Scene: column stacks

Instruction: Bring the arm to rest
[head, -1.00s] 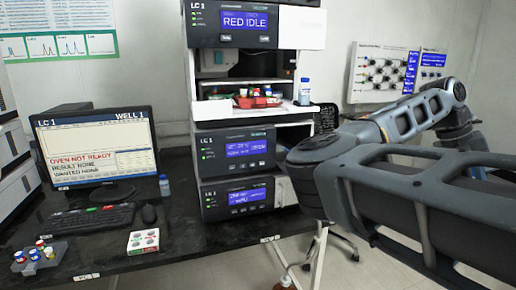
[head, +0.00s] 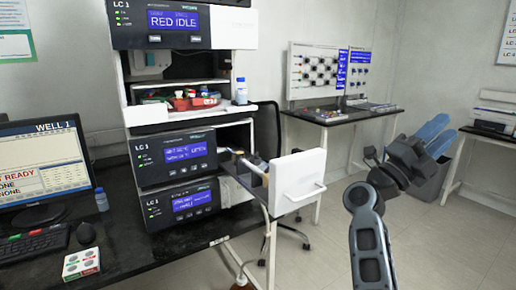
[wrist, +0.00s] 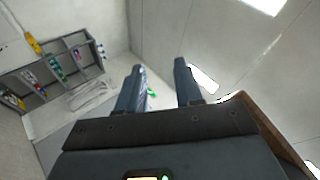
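My gripper (head: 446,131) is at the right in the head view, raised in free air with its blue fingers pointing up and to the right. It also shows in the wrist view (wrist: 159,68), where the two fingers stand apart with nothing between them. It is open and empty. My arm is folded at the right, apart from the bench and the instrument stack.
An open drawer with a white front (head: 297,182) juts from the instrument stack (head: 175,158), left of my arm. A white bottle (head: 241,91) and red tray (head: 192,102) sit on the stack's shelf. Open floor lies between.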

